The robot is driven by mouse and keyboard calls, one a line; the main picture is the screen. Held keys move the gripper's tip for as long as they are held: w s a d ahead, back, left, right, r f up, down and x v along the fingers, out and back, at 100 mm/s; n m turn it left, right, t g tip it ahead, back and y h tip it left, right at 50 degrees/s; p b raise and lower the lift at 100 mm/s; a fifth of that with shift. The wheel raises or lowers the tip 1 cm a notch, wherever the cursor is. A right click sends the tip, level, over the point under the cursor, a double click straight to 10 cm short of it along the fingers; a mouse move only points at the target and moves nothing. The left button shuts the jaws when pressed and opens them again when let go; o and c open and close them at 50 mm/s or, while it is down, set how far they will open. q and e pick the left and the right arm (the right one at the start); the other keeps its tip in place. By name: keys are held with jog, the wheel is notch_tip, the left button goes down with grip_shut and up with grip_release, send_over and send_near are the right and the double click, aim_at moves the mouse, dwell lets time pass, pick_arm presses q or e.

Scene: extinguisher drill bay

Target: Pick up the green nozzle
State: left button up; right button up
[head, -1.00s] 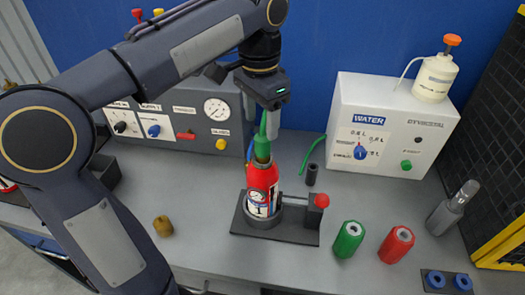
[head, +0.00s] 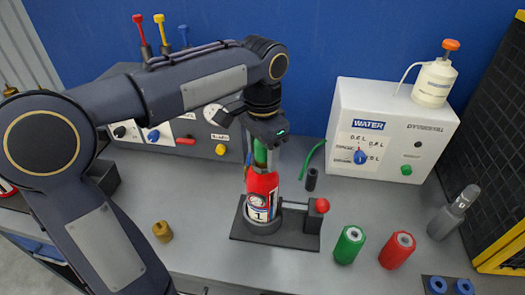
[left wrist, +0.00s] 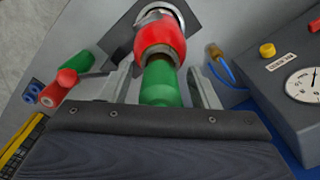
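The green nozzle (head: 260,153) stands upright on top of the red extinguisher (head: 262,187), which sits in a dark clamp base (head: 240,226) on the bench. My left gripper (head: 264,158) points down over the nozzle with its fingers on either side of it. In the left wrist view the nozzle (left wrist: 160,84) is between the two fingers, with a gap showing on each side, so the gripper (left wrist: 163,88) looks open. The gripper body hides the nozzle's upper part in the head view. My right gripper is not in view.
A green cylinder (head: 349,245) and a red cylinder (head: 397,250) stand right of the clamp. A brass piece (head: 162,229) is at left. A white water box (head: 425,122) and a gauge panel (head: 180,145) stand behind. Bare bench lies in front of the clamp.

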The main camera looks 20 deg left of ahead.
pick_arm(q)
jog(key=c, duration=1)
jog(key=shift+r, duration=0.1)
